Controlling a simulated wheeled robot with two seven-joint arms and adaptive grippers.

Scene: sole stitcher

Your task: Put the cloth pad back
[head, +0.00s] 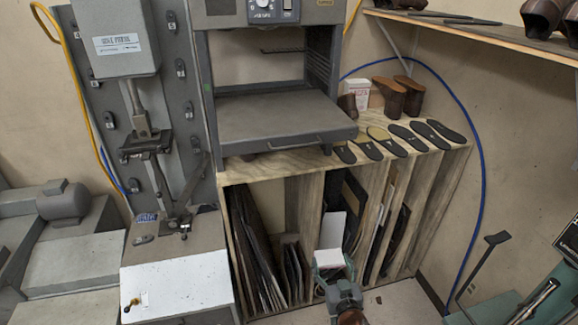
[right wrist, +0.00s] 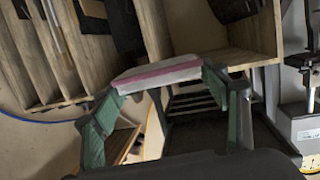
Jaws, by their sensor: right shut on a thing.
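The cloth pad (head: 330,258) is a whitish block in the head view, held in front of the slotted wooden rack at bottom centre. In the right wrist view the cloth pad (right wrist: 158,73) is pale with a pink band and spans the two green-sided fingers. My right gripper (head: 332,272) is shut on it, and the right gripper's fingers show on either side of the pad in the wrist view (right wrist: 165,85). A white flat piece (head: 331,230) shows just above the pad; I cannot tell whether it belongs to it. My left gripper is not in view.
The wooden rack (head: 262,172) holds dark sheets in upright slots, with several soles (head: 408,138) and brown shoe forms (head: 409,95) on top. A grey press (head: 280,118) stands on it. The stitcher (head: 140,130) and a white-topped box (head: 178,285) are at left.

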